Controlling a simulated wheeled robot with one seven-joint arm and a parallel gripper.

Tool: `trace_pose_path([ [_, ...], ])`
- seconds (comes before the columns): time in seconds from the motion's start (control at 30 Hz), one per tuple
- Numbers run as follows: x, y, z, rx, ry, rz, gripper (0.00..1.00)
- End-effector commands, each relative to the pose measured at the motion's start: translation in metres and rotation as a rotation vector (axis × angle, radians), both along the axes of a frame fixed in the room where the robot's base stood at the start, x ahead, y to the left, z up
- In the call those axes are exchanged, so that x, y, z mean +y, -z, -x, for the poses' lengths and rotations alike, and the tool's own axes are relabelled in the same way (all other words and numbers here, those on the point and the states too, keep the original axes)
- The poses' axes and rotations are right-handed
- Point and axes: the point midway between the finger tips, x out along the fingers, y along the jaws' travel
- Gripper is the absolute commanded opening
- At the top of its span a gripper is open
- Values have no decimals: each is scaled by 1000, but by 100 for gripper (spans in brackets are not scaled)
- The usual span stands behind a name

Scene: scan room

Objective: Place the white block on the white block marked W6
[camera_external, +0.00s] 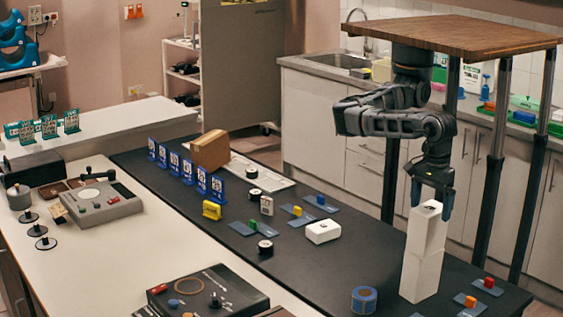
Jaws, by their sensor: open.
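A white block (427,234) stands upright on top of a larger white block (421,277) at the right front of the dark bench. The two look stacked and touching, with the upper one roughly upright. A small dark mark shows on the upper block's top, but no W6 label can be read on either block. My gripper (431,205) points down from above, open, with its fingers on either side of the upper block's top. Whether a finger touches the block cannot be told. Another low white block (322,232) lies farther back on the bench.
A blue tape roll (364,299) stands left of the stack. Blue number stands and a cardboard box (210,151) are farther back.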

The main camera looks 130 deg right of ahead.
Motion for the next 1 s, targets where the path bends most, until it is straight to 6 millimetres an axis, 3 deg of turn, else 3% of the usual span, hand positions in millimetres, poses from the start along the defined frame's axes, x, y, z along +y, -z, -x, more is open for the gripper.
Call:
trace_pose_path([
  [0.2, 1, -48, 0, -1, 0, -2, 100],
  [0.43, 0, -83, 0, 0, 0, -1, 100],
  [0.63, 0, -95, 0, 1, -1, 0, 100],
  [1.0, 0, -95, 0, 1, 0, 0, 100],
])
